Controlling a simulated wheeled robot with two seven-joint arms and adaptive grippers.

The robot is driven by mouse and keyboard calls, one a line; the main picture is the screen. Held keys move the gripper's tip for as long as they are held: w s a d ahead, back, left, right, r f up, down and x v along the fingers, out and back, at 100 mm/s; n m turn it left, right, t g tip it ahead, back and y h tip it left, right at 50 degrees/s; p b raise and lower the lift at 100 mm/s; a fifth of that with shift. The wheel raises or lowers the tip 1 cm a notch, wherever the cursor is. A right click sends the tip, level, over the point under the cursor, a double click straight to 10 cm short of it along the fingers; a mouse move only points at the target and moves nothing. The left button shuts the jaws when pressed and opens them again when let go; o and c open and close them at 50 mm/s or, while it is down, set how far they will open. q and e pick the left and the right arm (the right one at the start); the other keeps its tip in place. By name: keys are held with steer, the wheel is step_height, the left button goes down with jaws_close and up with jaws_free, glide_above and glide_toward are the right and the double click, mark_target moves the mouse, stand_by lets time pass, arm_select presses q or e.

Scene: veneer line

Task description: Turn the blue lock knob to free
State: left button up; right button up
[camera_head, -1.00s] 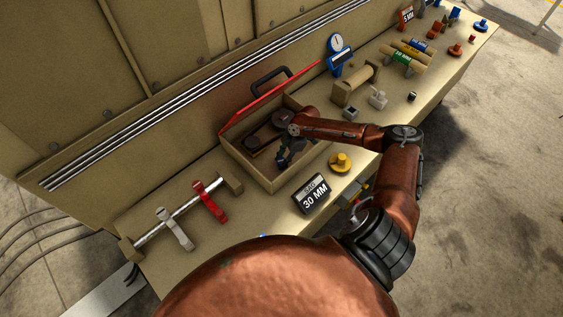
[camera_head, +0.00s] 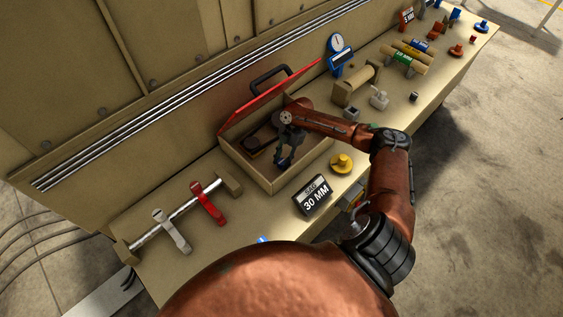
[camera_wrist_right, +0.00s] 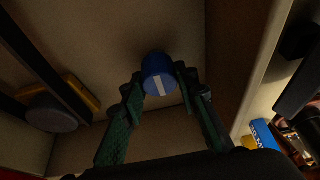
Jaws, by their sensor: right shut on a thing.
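The blue lock knob (camera_wrist_right: 158,75) is a round blue cap with a white stripe, inside the open tan box (camera_head: 246,170). In the right wrist view the stripe runs slightly slanted, from upper left to lower right. My right gripper (camera_wrist_right: 159,76) has one finger on each side of the knob and is shut on it. In the head view the right gripper (camera_head: 285,155) reaches down into the box and hides most of the knob. My left gripper is in neither view.
The box's red-edged lid (camera_head: 268,88) stands open behind. Red and grey clamps (camera_head: 208,203) on a bar lie to the left. A blue gauge (camera_head: 340,58) stands further back.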

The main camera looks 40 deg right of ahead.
steer(key=o, duration=1.1)
steer(key=shift+o, duration=0.2)
steer(key=shift+d, duration=0.1)
steer(key=v, duration=1.2)
steer(key=shift+r, duration=0.1)
